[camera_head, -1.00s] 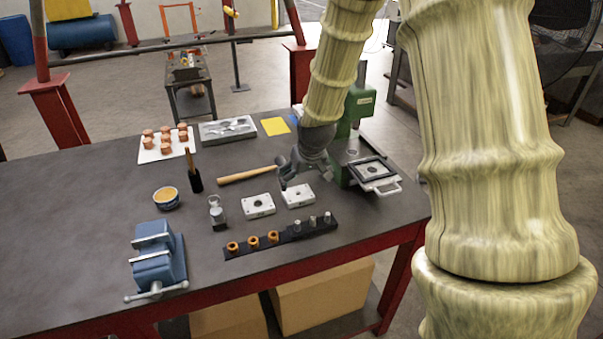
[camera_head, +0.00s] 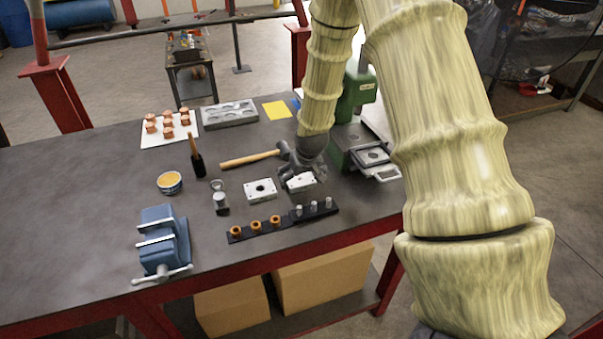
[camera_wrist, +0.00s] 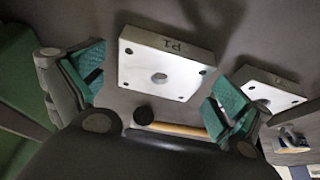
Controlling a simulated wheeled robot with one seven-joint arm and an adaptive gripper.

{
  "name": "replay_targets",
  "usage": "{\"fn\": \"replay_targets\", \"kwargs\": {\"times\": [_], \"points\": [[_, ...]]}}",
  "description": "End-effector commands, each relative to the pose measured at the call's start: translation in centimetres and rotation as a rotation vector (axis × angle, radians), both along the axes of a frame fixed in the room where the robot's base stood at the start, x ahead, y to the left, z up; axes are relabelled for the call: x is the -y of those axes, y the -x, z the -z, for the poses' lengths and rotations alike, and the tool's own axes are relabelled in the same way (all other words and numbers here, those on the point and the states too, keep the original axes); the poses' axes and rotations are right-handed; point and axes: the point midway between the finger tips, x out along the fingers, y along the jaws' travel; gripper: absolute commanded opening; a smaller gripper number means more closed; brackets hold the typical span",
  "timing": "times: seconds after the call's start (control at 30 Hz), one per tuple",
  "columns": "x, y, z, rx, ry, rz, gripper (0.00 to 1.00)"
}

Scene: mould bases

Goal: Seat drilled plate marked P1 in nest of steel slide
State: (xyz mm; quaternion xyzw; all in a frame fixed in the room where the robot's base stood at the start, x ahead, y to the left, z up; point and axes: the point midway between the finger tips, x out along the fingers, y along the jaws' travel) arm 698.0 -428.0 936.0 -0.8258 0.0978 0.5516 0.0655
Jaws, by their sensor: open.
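The drilled plate marked P1 (camera_wrist: 165,70) is pale, with a centre hole and small corner holes. It lies on the table in the wrist view, with its mark at the far edge. In the head view, P1 (camera_head: 303,186) is partly hidden under my gripper (camera_head: 303,176). My gripper is open and points down over P1, its green-padded fingers (camera_wrist: 158,84) on either side of it. I cannot tell how high the fingers are. The steel slide (camera_head: 386,174), with a dark-framed nest (camera_head: 372,155), sits at the green press to the right.
A second drilled plate (camera_head: 260,190) lies left of P1, also in the wrist view (camera_wrist: 268,92). A hammer (camera_head: 250,159) lies behind. A dark strip (camera_head: 285,222) with orange bushings and metal pins lies in front. The green press (camera_head: 357,95) stands close on the right.

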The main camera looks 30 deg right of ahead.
Motion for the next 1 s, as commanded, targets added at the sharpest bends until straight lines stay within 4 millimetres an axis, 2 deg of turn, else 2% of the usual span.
{"fn": "replay_targets", "kwargs": {"times": [0.37,0.67,1.0], "points": [[0.02,-0.07,0.25,0.0,0.0,0.0,0.98],[0.03,-0.06,0.24,-0.001,0.0,0.0,0.44],[0.03,-0.12,-0.44,0.001,0.0,0.0,0.44]]}}
